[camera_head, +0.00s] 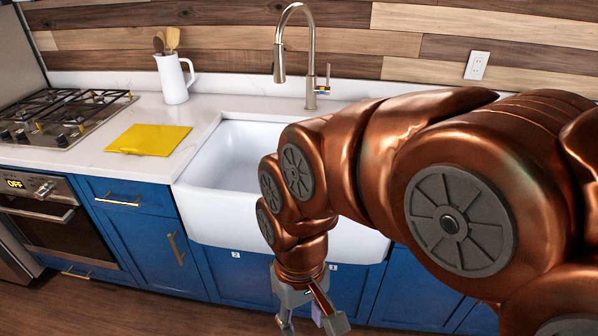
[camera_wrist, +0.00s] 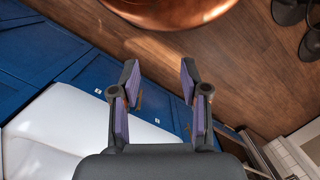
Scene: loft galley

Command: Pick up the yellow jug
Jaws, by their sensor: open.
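I see no yellow jug in either view. A white jug (camera_head: 173,80) with a handle stands upright on the counter at the back left in the head view, holding wooden utensils (camera_head: 172,40). A flat yellow board or mat (camera_head: 148,140) lies on the counter in front of it. My gripper (camera_head: 310,322) hangs low in front of the sink and the blue cabinets, well apart from the jug. In the wrist view my gripper (camera_wrist: 159,78) has its two fingers spread, with nothing between them.
A white sink (camera_head: 240,160) with a tall faucet (camera_head: 312,60) is set in the counter (camera_head: 100,155). A gas stove (camera_head: 60,115) stands at left above an oven (camera_head: 45,215). Blue cabinets (camera_head: 155,245) line the front. In the wrist view, dark objects (camera_wrist: 292,12) stand on the wooden floor (camera_wrist: 230,70).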

